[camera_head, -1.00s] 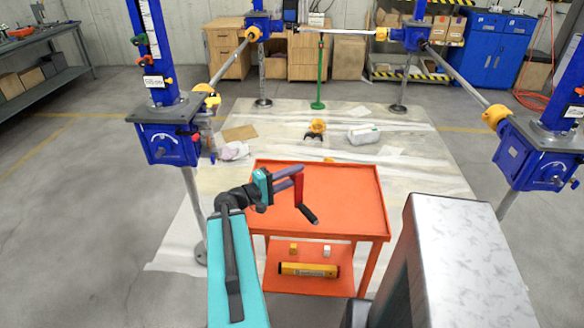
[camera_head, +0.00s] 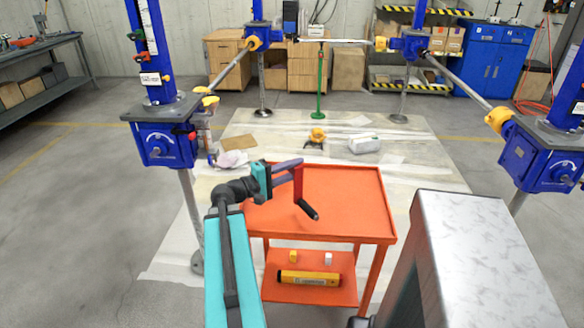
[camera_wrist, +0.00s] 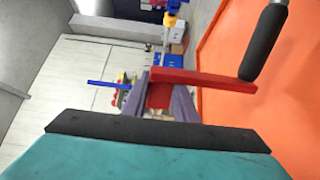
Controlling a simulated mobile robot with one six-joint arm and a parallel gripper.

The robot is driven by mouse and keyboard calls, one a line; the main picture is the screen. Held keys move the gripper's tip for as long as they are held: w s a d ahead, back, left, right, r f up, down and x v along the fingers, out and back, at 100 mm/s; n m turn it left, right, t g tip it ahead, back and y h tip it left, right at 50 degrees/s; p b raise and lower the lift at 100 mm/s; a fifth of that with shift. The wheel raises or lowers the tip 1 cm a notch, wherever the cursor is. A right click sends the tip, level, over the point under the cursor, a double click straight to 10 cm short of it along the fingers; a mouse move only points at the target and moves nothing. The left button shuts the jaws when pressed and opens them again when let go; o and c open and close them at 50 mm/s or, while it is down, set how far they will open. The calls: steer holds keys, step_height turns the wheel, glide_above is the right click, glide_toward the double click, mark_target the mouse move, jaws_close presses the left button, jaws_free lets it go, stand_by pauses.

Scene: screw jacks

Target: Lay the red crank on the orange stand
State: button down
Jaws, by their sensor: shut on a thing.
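The red crank (camera_head: 298,183) has a red arm and a black handle (camera_head: 309,209). My gripper (camera_head: 289,170) is shut on its red end and holds it over the left part of the orange stand's top (camera_head: 345,205). In the wrist view the red crank (camera_wrist: 205,82) sits between the two grey-purple fingers (camera_wrist: 162,106), with its black handle (camera_wrist: 264,42) pointing to the upper right. The orange top (camera_wrist: 285,110) fills the right side there. Whether the crank touches the top cannot be told.
The stand's lower shelf holds a yellow tube (camera_head: 309,278) and two small blocks. Blue screw jacks stand at left (camera_head: 165,145) and right (camera_head: 535,160), joined by shafts. A grey metal box shape fills the lower right. The rest of the orange top is bare.

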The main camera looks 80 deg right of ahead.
steer(key=shift+d+b, duration=0.25)
steer(key=shift+b, duration=0.3)
steer(key=shift+w+d+r, duration=0.1)
steer(key=shift+w+d, duration=0.15)
steer(key=shift+d, duration=0.35)
steer(key=w+d+f+p, duration=0.1)
steer(key=w+d+p, duration=0.1)
steer(key=d, duration=0.7)
steer(key=shift+w, duration=0.2)
steer(key=shift+f+p, duration=0.7)
steer(key=shift+f, duration=1.05)
steer(key=shift+f, duration=0.15)
steer(key=c, duration=1.4)
jaws_free()
steer(key=shift+c, duration=0.2)
